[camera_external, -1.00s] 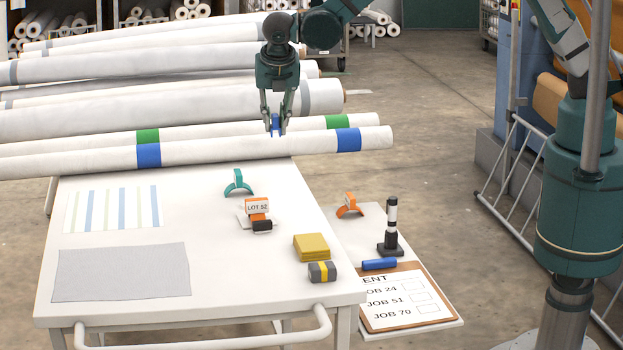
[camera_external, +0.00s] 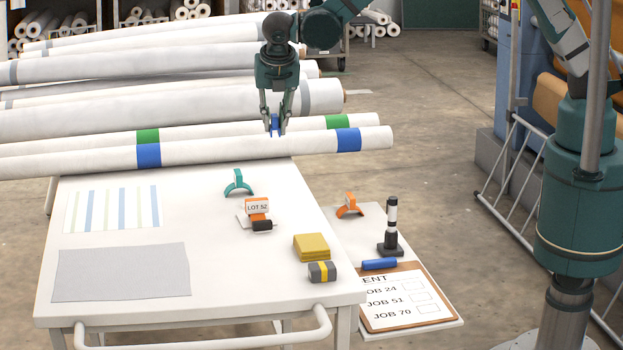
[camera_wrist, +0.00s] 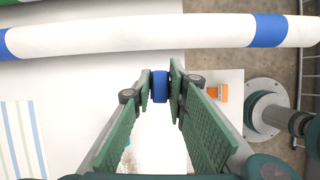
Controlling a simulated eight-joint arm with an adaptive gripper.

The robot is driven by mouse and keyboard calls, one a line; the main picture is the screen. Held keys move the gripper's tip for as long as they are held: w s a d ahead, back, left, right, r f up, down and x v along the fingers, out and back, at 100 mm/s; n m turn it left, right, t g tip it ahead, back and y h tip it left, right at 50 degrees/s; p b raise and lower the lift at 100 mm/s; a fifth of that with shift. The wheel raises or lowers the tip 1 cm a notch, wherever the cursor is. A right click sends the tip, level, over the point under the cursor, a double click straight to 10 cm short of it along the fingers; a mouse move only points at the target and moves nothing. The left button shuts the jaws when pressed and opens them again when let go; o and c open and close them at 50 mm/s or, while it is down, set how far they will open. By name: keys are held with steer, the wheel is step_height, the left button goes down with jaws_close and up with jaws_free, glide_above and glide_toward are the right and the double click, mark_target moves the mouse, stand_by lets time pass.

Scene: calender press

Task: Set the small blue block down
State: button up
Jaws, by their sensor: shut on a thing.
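The small blue block (camera_wrist: 160,86) is between the fingertips of my gripper (camera_wrist: 161,88) in the wrist view. My gripper is shut on it. In the external view my gripper (camera_external: 275,128) points down by the near rolls, and a bit of the blue block (camera_external: 274,124) shows between its fingers. The block appears held in the air over the back edge of the white table (camera_external: 220,290). Its height above the rolls or table is hard to tell.
White rolls with blue and green bands (camera_external: 250,146) lie across the table's back. On the table are a teal clip (camera_external: 238,184), a LOT 52 tag (camera_external: 257,208), yellow pads (camera_external: 311,247) and a grey-yellow block (camera_external: 322,272). A side shelf holds a clipboard (camera_external: 405,298).

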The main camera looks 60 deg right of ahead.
steer(key=s+a+n+y, duration=0.1)
steer(key=s+a+n, duration=0.2)
steer(key=s+a, duration=0.7)
steer(key=s+a+n+t+y, duration=0.1)
steer(key=s+a+n, duration=0.2)
steer(key=s+a, duration=0.6)
steer(key=s+a+n+y, duration=0.1)
steer(key=s+a+n, duration=0.2)
steer(key=s+a, duration=0.7)
steer(key=a, duration=1.7)
steer(key=shift+s+a+n, duration=0.15)
steer(key=shift+s+n, duration=0.2)
steer(key=shift+n, duration=0.05)
steer(key=shift+f+b, duration=0.8)
steer(key=shift+f, duration=2.2)
steer(key=shift+f+b, duration=0.45)
steer(key=shift+f, duration=1.45)
steer(key=shift+f, duration=0.15)
steer(key=o, duration=0.7)
